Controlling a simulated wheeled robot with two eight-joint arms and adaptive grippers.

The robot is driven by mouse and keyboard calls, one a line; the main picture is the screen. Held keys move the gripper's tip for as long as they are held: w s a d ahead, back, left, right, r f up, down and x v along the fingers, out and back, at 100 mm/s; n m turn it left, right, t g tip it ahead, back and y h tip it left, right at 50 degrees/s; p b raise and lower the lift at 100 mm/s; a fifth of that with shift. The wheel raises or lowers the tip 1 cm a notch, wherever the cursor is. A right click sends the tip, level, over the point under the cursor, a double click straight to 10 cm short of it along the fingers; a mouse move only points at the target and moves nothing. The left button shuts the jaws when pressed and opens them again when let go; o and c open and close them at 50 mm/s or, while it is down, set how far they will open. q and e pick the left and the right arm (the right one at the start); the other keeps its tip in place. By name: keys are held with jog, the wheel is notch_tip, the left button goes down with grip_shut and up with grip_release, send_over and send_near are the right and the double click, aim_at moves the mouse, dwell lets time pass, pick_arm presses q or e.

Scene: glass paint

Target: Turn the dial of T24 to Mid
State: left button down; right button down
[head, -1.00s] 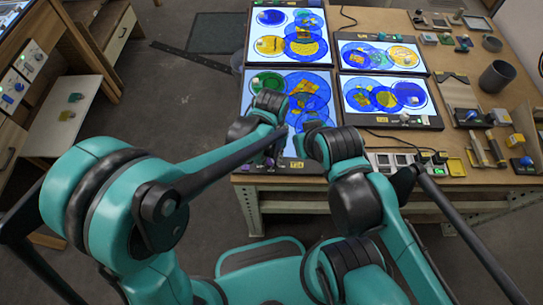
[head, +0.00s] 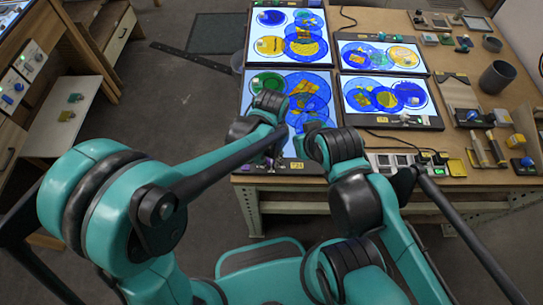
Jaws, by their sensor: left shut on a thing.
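The lower left light panel (head: 247,100) lies at the table's front edge, lit blue, with coloured discs and yellow pieces on it. A small yellow label (head: 297,166) sits on its front rim; its text is too small to read. My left gripper (head: 272,156) points down at this front rim. It is shut on a small dial there, which the fingers and forearm mostly hide, so its setting cannot be read. My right gripper (head: 312,127) is over the panel's right side, mostly behind its own wrist; its fingers cannot be made out.
Other lit panels stand behind (head: 287,8) and to the right (head: 440,122). A switch box (head: 400,160), brushes (head: 480,150) and a dark cup (head: 497,77) are on the right of the table. A side bench (head: 60,120) with small blocks is at the left.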

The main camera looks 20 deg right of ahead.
aim_at(271, 159)
pick_arm(q)
jog(key=c, duration=1.3)
grip_release()
jog(key=shift+o, duration=0.2)
jog(key=shift+r, duration=0.1)
notch_tip(271, 159, up, 12)
jog(key=s+a+n+t, duration=0.1)
jog(key=a+n+t, duration=0.2)
jog(key=a, duration=1.1)
jog(key=s+a+n+t, duration=0.2)
jog(key=a+n+t, duration=0.2)
jog(key=a, duration=1.1)
jog(key=shift+s+f+n+b, duration=0.3)
jog(key=shift+n+b, duration=0.15)
jog(key=shift+n, duration=0.65)
